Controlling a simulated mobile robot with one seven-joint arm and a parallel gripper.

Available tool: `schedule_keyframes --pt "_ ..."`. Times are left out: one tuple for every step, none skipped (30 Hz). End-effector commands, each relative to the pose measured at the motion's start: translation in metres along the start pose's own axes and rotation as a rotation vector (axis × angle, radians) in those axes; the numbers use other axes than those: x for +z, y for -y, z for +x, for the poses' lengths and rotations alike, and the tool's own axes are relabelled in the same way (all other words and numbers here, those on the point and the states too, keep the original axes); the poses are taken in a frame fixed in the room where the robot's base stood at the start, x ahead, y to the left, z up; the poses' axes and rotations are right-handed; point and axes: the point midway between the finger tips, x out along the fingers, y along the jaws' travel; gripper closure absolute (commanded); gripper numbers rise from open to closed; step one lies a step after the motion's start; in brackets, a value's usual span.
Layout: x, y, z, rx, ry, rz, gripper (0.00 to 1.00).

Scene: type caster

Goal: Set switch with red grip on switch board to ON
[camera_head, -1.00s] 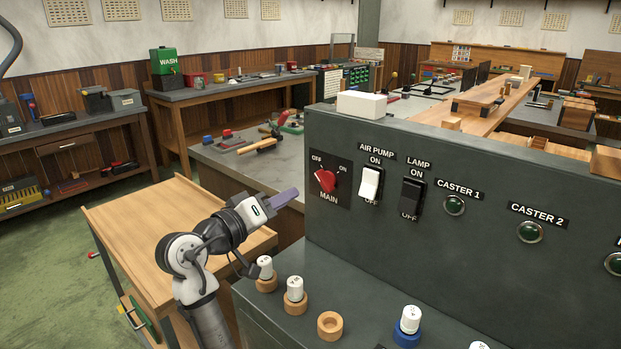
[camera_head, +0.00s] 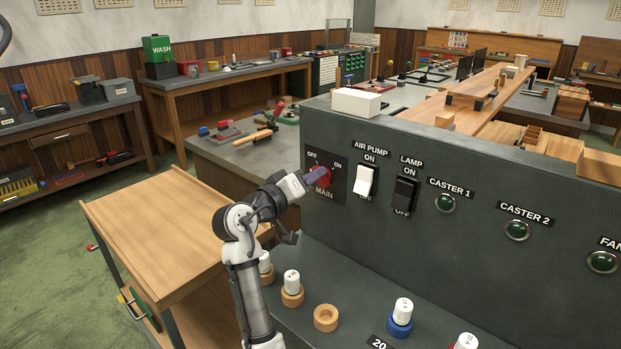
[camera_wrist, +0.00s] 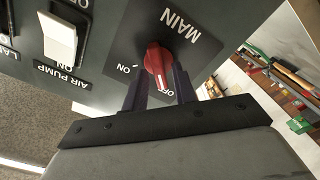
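The red grip (camera_head: 322,172) of the MAIN switch is on the left of the grey switch board (camera_head: 455,265), partly hidden by my gripper in the head view. In the wrist view the red grip (camera_wrist: 154,58) has a white line pointing toward the OFF label; the ON label is on its other side. My gripper (camera_head: 314,180) is at the switch. In the wrist view its two dark fingers (camera_wrist: 159,80) stand apart, one on each side of the red grip. I cannot tell whether they touch it.
The white AIR PUMP switch (camera_head: 365,182) and black LAMP switch (camera_head: 404,194) are just right of the MAIN switch. White-capped knobs, one on a blue base (camera_head: 400,327), stand on the ledge below. A wooden cart (camera_head: 150,230) is at the left.

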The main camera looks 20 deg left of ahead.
Motion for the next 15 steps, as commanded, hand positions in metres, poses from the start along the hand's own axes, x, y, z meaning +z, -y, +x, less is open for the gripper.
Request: schedule_keyframes --pt "-0.0001 -0.0001 -0.0002 0.000 0.000 0.000 0.79" --pt "-0.0002 -0.0001 -0.0002 0.000 0.000 0.000 0.83" --pt "-0.0002 -0.0001 -0.0003 0.000 0.000 0.000 0.89" --pt "-0.0002 -0.0001 -0.0003 0.000 0.000 0.000 0.93" --pt "-0.0002 -0.0001 -0.0003 0.000 0.000 0.000 0.96" --pt "-0.0002 -0.0001 -0.0004 0.000 0.000 0.000 1.00" --pt "-0.0002 -0.0001 -0.0004 0.000 0.000 0.000 1.00" --pt "-0.0002 -0.0001 -0.0004 0.000 0.000 0.000 1.00" --pt "-0.0002 -0.0001 -0.0004 0.000 0.000 0.000 1.00" --pt "-0.0002 -0.0001 -0.0004 0.000 0.000 0.000 1.00" --pt "-0.0001 0.0000 -0.0004 0.000 0.000 0.001 1.00" --pt "0.0000 0.0001 -0.0005 0.000 0.000 0.004 1.00" --pt "0.0002 0.0003 -0.0005 0.000 0.000 0.007 1.00" --pt "0.0003 0.0004 -0.0005 0.000 0.000 0.011 1.00" --pt "0.0006 0.0006 -0.0005 0.000 0.000 0.018 1.00"
